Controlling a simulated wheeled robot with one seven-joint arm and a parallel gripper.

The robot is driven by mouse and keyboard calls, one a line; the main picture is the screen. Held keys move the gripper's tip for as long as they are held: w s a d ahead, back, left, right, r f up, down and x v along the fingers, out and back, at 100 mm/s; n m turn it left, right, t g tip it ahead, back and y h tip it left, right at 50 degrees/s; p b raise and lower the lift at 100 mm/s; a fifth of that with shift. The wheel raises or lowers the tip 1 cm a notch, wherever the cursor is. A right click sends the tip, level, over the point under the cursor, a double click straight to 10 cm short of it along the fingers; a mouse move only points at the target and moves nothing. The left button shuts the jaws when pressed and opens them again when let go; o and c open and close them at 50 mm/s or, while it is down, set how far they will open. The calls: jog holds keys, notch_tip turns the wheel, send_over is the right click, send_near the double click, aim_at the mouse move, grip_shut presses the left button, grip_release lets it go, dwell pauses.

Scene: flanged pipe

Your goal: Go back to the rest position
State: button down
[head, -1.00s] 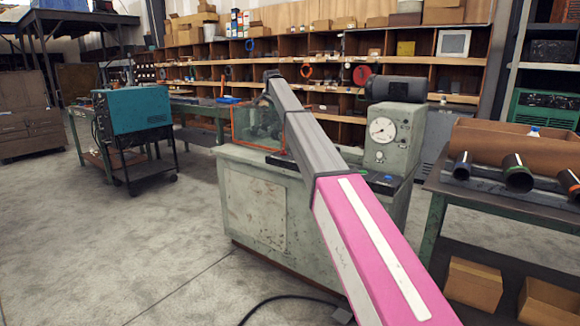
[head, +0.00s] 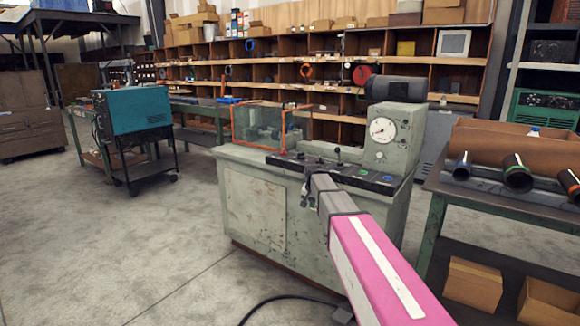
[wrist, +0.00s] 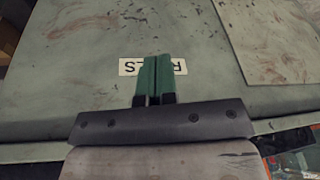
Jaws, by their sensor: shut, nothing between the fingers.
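My gripper (head: 307,192) is in front of the upper front of the grey-green test machine (head: 250,205), small and partly hidden by my arm in the head view. In the wrist view its two green fingers (wrist: 153,80) lie side by side, shut, with nothing between them. Behind the fingers is the machine's worn green panel with a white label (wrist: 131,66), its middle letters hidden by the fingers. The machine's clear guard with an orange frame (head: 257,124) stands on its top, and its gauge (head: 382,130) is to the right.
A bench on the right holds several dark pipes (head: 517,174) in front of a brown box. A teal unit (head: 133,110) stands on a cart at the left. A black cable (head: 285,298) lies on the floor. The floor at the front left is clear.

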jog(key=s+d+f+n+g, duration=0.1)
jog(key=s+d+f, duration=0.2)
jog(key=s, duration=0.8)
jog(key=s+d+f+n+g, duration=0.1)
jog(key=s+d+f, duration=0.2)
jog(key=s, duration=0.9)
jog(key=s+d+f+n+g, duration=0.1)
jog(key=s+d+f, duration=0.1)
jog(key=s+f, duration=0.6)
jog(key=s, duration=0.3)
jog(key=shift+s+d, duration=0.2)
jog(key=shift+d, duration=0.2)
